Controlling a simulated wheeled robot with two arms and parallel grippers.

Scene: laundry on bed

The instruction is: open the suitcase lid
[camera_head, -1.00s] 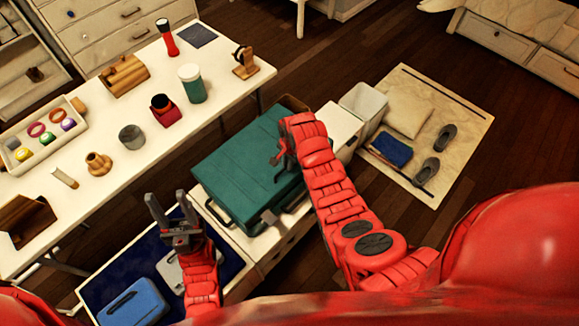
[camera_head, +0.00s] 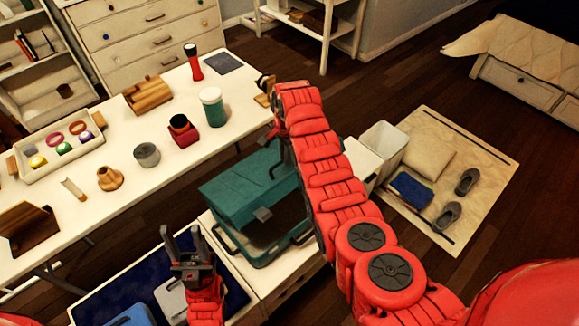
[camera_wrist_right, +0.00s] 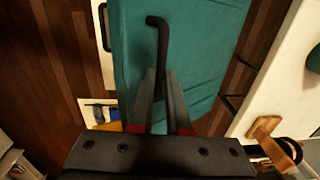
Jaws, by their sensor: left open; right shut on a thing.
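The teal suitcase (camera_head: 237,192) sits on a white cabinet in the middle of the head view. Its lid is tilted up along the near-right side, and a dark opening (camera_head: 272,222) shows between lid and base. My right gripper (camera_wrist_right: 158,72) is shut on a black bent handle (camera_wrist_right: 157,24) on the lid; the teal lid (camera_wrist_right: 205,40) fills much of the right wrist view. In the head view my right arm partly hides the grip and the suitcase's right side. My left gripper (camera_head: 182,236) is open and empty, left of and nearer than the suitcase.
A long white table (camera_head: 97,225) with several small items runs along the left. A dark blue tray (camera_head: 150,279) with blue and grey cases lies below my left gripper. A beige mat (camera_head: 484,174) with shoes lies further right.

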